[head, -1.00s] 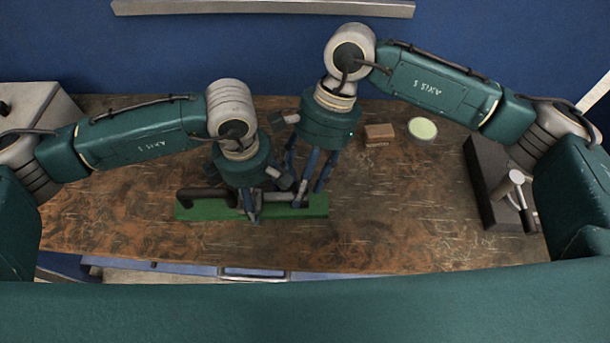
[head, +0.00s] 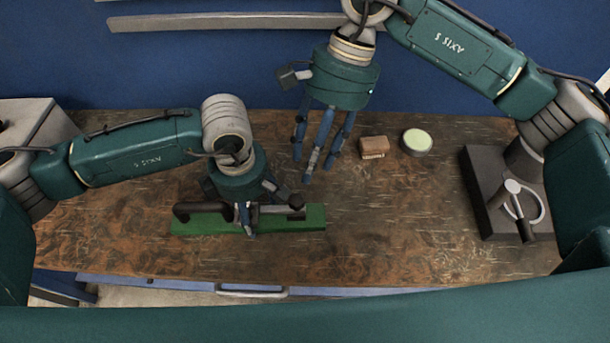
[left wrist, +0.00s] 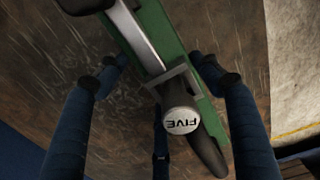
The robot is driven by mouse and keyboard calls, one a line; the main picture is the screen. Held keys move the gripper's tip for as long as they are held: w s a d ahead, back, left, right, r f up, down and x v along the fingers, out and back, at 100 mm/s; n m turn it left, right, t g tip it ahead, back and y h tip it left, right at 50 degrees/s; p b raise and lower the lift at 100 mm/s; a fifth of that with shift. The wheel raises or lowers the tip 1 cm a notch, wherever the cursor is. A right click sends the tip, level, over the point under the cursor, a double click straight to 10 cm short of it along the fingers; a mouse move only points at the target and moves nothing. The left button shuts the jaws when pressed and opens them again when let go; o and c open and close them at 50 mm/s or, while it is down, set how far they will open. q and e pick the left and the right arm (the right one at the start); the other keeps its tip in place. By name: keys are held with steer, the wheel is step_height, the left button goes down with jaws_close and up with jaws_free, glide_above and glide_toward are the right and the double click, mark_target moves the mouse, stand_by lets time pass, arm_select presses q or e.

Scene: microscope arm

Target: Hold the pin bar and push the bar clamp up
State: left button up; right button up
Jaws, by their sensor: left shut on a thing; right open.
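A green base (head: 312,217) lies on the bench in the head view. The pin bar, which I take to be the pale grey bar (head: 270,209), runs along it, with a dark knob (head: 296,202) at its right end. A dark curved piece (head: 205,206) is at the left. My left gripper (head: 258,212) is shut on the pin bar; its fingers hide part of it. My right gripper (head: 315,165) is open and empty, beyond the base.
A small brown block (head: 374,147) and a round tin with a pale green top (head: 417,140) lie at the back right. A dark stand with a metal ring and handle (head: 490,215) is at the right. The bench (head: 390,225) is clear between these and the green base.

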steer(key=shift+v, duration=1.15)
steer(key=shift+a, duration=0.1)
